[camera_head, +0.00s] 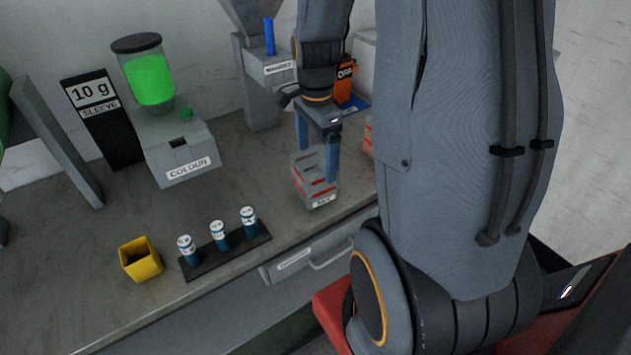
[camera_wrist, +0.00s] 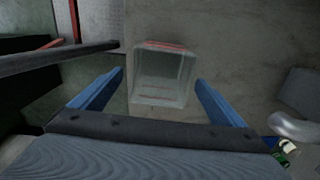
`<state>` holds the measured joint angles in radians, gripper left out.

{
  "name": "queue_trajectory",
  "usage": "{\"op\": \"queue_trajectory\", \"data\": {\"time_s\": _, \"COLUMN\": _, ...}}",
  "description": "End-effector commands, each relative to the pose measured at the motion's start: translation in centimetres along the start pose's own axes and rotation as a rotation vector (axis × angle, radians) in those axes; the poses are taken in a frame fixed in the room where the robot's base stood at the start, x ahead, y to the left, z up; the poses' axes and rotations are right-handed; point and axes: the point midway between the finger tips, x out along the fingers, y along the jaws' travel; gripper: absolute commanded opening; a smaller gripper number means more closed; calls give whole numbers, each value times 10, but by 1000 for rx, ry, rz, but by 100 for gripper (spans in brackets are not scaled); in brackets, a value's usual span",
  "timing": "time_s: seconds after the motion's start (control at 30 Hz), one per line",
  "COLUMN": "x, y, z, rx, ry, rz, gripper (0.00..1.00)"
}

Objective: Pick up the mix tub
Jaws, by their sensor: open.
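The mix tub (camera_head: 316,179) is a grey, see-through box with red marks and a small label. It stands on the grey bench near its front edge. In the wrist view the tub (camera_wrist: 163,76) looks clear and empty, with a red line at its far rim. My gripper (camera_head: 318,160) reaches down from above with its two blue fingers on either side of the tub. In the wrist view the gripper (camera_wrist: 160,82) is open, and gaps show between the fingers and the tub. Part of the tub is hidden behind a finger in the head view.
A yellow cup (camera_head: 141,262) and a dark rack (camera_head: 226,255) with several vials stand at the front left. A colour dispenser (camera_head: 174,150) with green contents and a grey hopper machine (camera_head: 262,90) stand behind. The bench between the rack and tub is clear.

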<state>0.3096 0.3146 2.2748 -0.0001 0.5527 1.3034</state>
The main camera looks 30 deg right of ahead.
Motion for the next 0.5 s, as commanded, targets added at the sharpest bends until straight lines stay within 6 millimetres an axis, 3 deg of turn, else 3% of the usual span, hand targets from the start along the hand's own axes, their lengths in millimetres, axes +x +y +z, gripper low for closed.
{"op": "queue_trajectory", "data": {"time_s": 0.5, "x": 50, "y": -1, "z": 3, "rx": -3, "ry": 0, "rz": 2, "gripper": 94}}
